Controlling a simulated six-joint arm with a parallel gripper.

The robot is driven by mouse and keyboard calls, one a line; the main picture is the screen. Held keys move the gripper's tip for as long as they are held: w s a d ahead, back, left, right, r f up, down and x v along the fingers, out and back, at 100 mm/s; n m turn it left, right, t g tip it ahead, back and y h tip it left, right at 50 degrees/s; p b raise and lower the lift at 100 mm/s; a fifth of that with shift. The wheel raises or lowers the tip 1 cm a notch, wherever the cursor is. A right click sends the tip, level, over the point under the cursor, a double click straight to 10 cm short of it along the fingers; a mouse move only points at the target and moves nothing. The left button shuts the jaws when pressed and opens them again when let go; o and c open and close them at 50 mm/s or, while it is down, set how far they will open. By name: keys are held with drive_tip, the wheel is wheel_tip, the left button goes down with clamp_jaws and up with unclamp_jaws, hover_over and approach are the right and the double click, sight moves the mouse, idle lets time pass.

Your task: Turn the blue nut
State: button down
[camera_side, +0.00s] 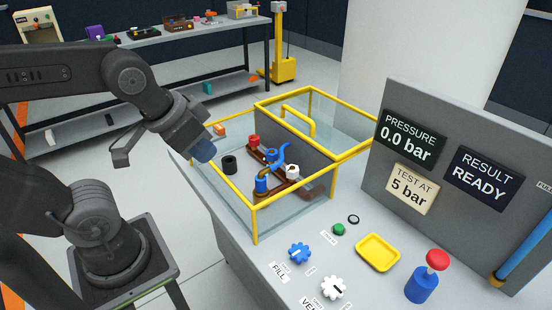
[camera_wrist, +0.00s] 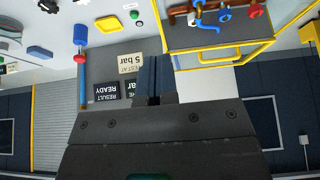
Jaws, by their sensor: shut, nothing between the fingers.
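A brown manifold (camera_side: 277,190) lies in the tank with a red nut (camera_side: 254,141), a white nut (camera_side: 292,171) and a curved blue pipe. A blue nut-like part (camera_side: 270,155) sits between the red and white nuts, partly hidden by the pipe; I cannot clearly make out its faces. In the wrist view, blue parts (camera_wrist: 198,14) show at the top edge beside the red nut (camera_wrist: 256,11). My gripper (camera_side: 205,154) is shut and empty, left of the manifold and apart from it; its closed fingers show in the wrist view (camera_wrist: 155,85).
The glass tank has a yellow frame (camera_side: 225,190) around the manifold. A black ring-like piece (camera_side: 229,164) lies inside it. A blue FILL knob (camera_side: 299,253), a white knob (camera_side: 333,287), a yellow tray (camera_side: 378,252) and a red-topped blue post (camera_side: 421,285) stand in front.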

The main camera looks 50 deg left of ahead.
sight(273, 153)
drive_tip(key=c, duration=1.8)
unclamp_jaws()
